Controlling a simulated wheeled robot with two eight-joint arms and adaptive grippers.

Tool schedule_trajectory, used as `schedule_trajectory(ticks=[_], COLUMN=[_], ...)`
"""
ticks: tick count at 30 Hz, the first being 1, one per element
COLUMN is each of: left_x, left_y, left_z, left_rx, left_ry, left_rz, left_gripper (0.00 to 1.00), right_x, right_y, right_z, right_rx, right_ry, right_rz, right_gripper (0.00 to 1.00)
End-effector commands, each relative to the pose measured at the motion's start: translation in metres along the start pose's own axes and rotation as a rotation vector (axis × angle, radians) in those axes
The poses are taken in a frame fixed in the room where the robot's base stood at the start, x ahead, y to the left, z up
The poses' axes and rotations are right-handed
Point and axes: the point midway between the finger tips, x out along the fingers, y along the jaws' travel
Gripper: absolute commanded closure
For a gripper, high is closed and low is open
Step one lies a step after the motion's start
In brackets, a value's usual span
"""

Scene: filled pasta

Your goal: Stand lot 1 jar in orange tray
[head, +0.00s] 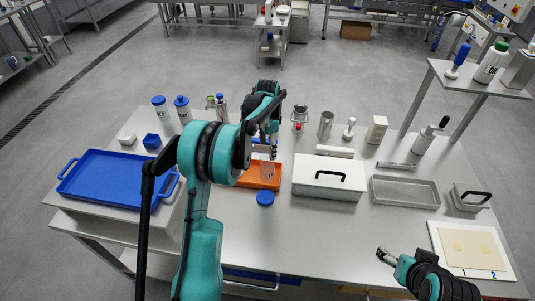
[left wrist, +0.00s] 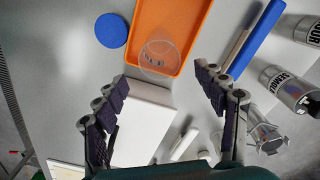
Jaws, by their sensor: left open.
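A clear jar (head: 267,170) stands upright at the right part of the orange tray (head: 246,182). In the left wrist view the jar (left wrist: 158,60) shows as a clear round outline with small dark marking, overlapping the near end of the orange tray (left wrist: 172,20). My left gripper (head: 272,153) is just above the jar in the head view. In the left wrist view my left gripper (left wrist: 165,90) has its fingers wide apart with nothing held between them. My right gripper (head: 383,253) is low at the right front, its jaws too small to judge.
A blue lid (head: 265,198) lies in front of the orange tray. A white lidded box (head: 328,178) stands close to its right. A blue tray (head: 118,178) is at the left. A board marked 1 and 2 (head: 471,250) lies at the right. The front middle is clear.

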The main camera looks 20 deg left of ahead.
Motion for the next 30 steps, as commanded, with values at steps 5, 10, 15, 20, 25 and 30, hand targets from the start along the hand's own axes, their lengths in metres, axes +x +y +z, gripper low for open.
schedule_trajectory(ticks=[5,10,15,20,25,30], left_x=[-0.021,-0.061,-0.100,-0.125,-0.137,-0.136], left_y=[0.010,0.043,0.088,0.133,0.180,0.225], left_z=[0.001,0.009,0.024,0.042,0.066,0.091], left_rx=[-0.024,-0.111,-0.223,-0.327,-0.435,-0.542], left_ry=[0.012,0.059,0.129,0.205,0.294,0.390], left_rz=[-0.016,-0.070,-0.130,-0.176,-0.213,-0.236], left_gripper=[0.29,0.29,0.29,0.29,0.29,0.29], right_x=[-0.001,-0.001,-0.001,-0.001,-0.001,-0.001], right_y=[0.000,0.000,0.000,0.000,0.000,0.000], right_z=[-0.001,-0.001,-0.001,-0.001,-0.001,-0.001], right_rx=[0.000,0.000,0.000,0.000,0.000,0.000], right_ry=[0.000,0.000,0.000,0.000,0.000,0.000], right_rz=[0.000,0.000,0.000,0.000,0.000,0.000], right_gripper=[0.26,0.26,0.26,0.26,0.26,0.26])
